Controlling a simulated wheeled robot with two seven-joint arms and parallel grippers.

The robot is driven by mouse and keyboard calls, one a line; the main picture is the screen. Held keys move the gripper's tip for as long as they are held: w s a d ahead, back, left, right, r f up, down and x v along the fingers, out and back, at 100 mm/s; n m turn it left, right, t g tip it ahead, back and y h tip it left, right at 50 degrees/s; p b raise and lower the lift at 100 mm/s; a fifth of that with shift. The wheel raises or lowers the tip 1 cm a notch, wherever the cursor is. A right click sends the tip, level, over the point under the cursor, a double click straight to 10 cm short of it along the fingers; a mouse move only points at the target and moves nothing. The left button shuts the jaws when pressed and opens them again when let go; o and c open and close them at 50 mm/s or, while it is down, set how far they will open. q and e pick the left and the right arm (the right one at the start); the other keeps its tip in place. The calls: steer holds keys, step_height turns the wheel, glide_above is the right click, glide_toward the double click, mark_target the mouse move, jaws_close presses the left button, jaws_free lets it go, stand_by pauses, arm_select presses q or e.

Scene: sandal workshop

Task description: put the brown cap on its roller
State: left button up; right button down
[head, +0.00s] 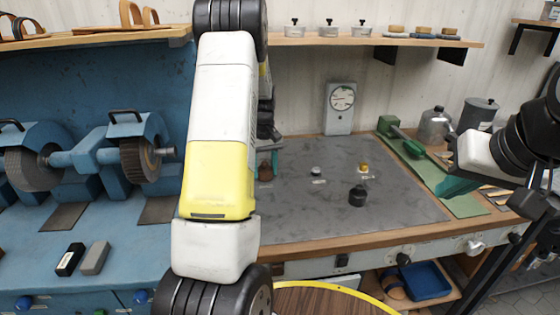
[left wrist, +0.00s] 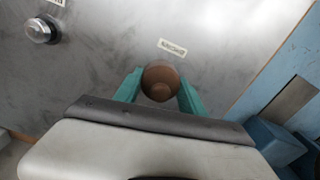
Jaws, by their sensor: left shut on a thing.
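The brown cap (left wrist: 160,84) is between the two teal fingers of my left gripper (left wrist: 158,92), which is shut on it low over the grey mat. In the head view, the brown cap (head: 265,172) shows just right of my left arm, with the left gripper (head: 265,160) partly hidden behind that arm. A black, necked piece (head: 358,196) stands upright on the mat to the right; I cannot tell whether it is the roller. My right gripper (head: 457,187) is at the right, above the green strip; its finger gap is not clear.
A silver piece (head: 316,170) and a brass-coloured piece (head: 363,167) stand on the grey mat (head: 300,215), with small labels nearby. Blue grinding machines (head: 140,150) are at the left. Open mat lies between the pieces.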

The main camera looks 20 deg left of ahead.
arm_select(q)
steer(key=o, duration=1.4)
step_height(320, 180, up, 8)
steer(key=shift+r, duration=0.1)
steer(key=s+d+r+m+t+h, duration=0.1)
steer(key=s+d+r+m+t, duration=0.1)
steer(key=s+d+r, duration=0.35)
steer(key=s+d+r+m+t, duration=0.1)
steer(key=s+d+r+m, duration=0.15)
steer(key=s+r, duration=0.5)
steer(key=s+d+r+m+t, duration=0.1)
steer(key=s+d, duration=0.2)
steer(key=s, duration=0.4)
steer(key=s+d+r+m+t+h, duration=0.1)
steer(key=s+d+m+t, duration=0.1)
steer(key=s+d, duration=0.2)
steer(key=s, duration=0.3)
steer(key=shift+s, duration=0.35)
